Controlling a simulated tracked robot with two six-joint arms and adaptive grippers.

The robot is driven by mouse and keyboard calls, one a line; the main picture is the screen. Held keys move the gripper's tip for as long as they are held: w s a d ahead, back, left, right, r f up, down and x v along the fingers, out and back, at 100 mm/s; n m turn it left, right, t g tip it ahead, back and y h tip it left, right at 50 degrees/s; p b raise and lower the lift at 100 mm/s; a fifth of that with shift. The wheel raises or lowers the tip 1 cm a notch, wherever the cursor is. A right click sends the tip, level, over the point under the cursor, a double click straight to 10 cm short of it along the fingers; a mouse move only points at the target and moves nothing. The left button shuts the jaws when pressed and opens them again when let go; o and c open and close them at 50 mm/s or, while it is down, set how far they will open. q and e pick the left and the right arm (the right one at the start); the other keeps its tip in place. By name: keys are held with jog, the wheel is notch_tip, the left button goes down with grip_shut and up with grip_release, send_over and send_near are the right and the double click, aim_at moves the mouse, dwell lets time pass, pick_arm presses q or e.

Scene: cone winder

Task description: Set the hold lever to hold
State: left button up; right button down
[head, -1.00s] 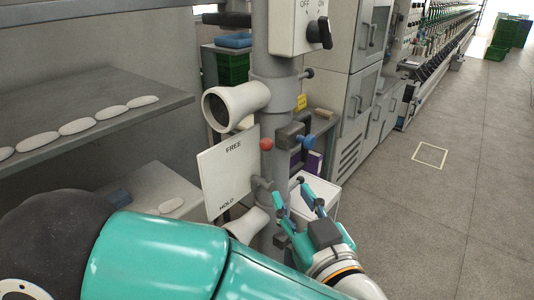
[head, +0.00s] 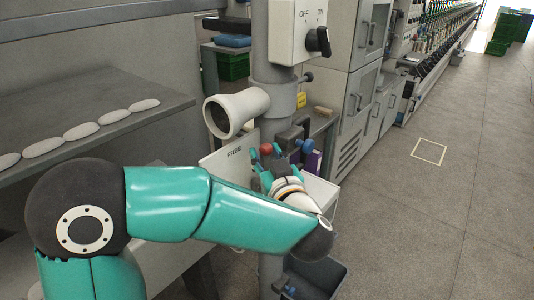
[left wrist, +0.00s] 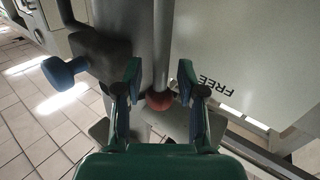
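The hold lever's red ball knob (head: 266,148) is beside the word FREE on the white plate (head: 215,162). The lower part of the plate, where the HOLD end lies, is hidden behind my left arm. My left gripper (head: 265,158) is at the knob, its fingers on either side. In the left wrist view, the red knob (left wrist: 158,100) lies between the two open fingers of the gripper (left wrist: 160,72), with visible gaps beside it. The grey lever rod runs up from it. My right gripper is not in view.
A blue knob (head: 308,145) on a dark clamp is close to the right of the left gripper; it also shows in the left wrist view (left wrist: 62,72). A white funnel tube (head: 237,108) is just above. An OFF/ON switch box (head: 297,32) is higher up. The floor at right is clear.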

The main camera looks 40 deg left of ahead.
pick_arm(q)
grip_shut()
jog(key=shift+w+f, duration=0.1)
dwell(0.4)
